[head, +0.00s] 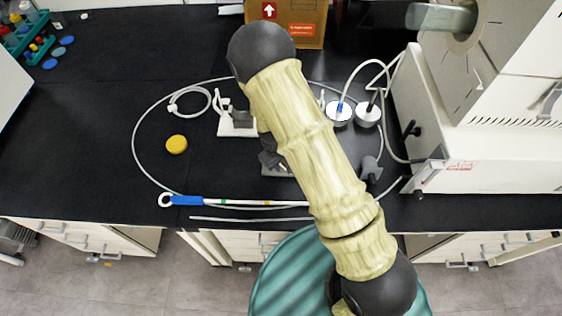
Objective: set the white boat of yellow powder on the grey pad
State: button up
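I cannot make out a white boat of yellow powder for certain. A round yellow piece (176,144) lies on the black bench left of my arm, with no white boat visible around it. I cannot pick out the grey pad for certain; a small grey flat edge (280,172) shows just left of my arm, mostly covered. My arm crosses the middle of the view and hides the bench beneath it. A dark grey part beside that edge may belong to my gripper, but its fingers cannot be made out.
A white stand (237,125) and two round white-topped items (341,112) with cables flank my arm. A blue-handled rod (188,200) lies near the front edge. A large white machine (465,120) stands right, a cardboard box (301,20) behind. The left bench is mostly clear.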

notch_tip(320, 180, up, 12)
jog(key=s+a+b, duration=0.1)
jog(key=shift+a+b, duration=0.15)
jog(key=shift+b, duration=0.25)
jog(key=shift+s, duration=0.1)
dwell(0.6)
jog(key=s+d+r+m, duration=0.4)
jog(key=s+d+r, duration=0.1)
jog(key=d, duration=0.3)
jog(key=s+d+r+m+t+y, duration=0.1)
jog(key=s+d+r+m, duration=0.3)
jog(key=d+r, duration=0.3)
jog(key=shift+s+d, duration=0.55)
jog(key=shift+s, duration=0.25)
